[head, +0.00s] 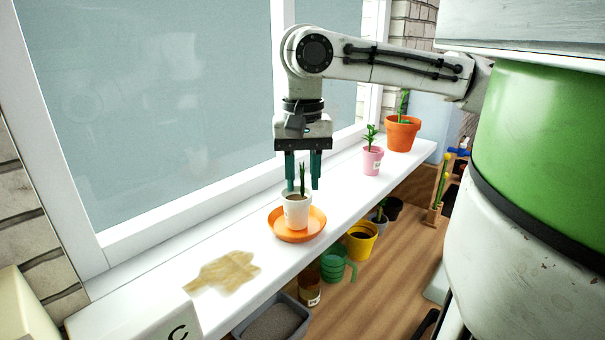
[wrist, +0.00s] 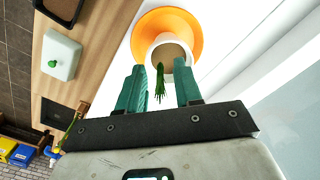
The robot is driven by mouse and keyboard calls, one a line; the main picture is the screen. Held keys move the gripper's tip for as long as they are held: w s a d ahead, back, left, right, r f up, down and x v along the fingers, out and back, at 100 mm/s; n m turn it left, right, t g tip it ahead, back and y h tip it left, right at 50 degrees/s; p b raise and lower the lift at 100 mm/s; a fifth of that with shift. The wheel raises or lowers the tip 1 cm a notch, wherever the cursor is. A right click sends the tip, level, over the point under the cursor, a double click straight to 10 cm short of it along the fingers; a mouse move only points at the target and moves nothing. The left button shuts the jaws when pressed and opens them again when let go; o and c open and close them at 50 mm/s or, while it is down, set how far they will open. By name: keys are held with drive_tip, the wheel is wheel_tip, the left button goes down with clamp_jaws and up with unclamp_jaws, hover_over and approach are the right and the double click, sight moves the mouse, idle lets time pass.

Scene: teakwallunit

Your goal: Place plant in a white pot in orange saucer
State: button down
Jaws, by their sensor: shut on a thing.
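The plant in a white pot (head: 297,211) is upright, with thin green leaves, at the orange saucer (head: 314,230) on the white sill. Its base appears within the saucer's rim; whether it touches the bottom I cannot tell.
A pink pot (head: 372,161) and a terracotta pot (head: 402,134) stand farther along the sill. A brown stain (head: 225,272) marks its near part. The window (head: 170,110) is behind. Below the front edge are a yellow pot (head: 362,241), a green cup (head: 333,264) and a grey tray (head: 272,322).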

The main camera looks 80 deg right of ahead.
drive_tip(key=shift+f, duration=0.15)
drive_tip(key=c, duration=0.8)
unclamp_jaws()
drive_tip(key=shift+o, duration=0.2)
wheel_tip(320, 180, up, 12)
drive_tip(key=shift+d+r+b, duration=0.1)
drive_tip(key=shift+r+b, duration=0.1)
drive_tip(key=shift+b, duration=0.4)
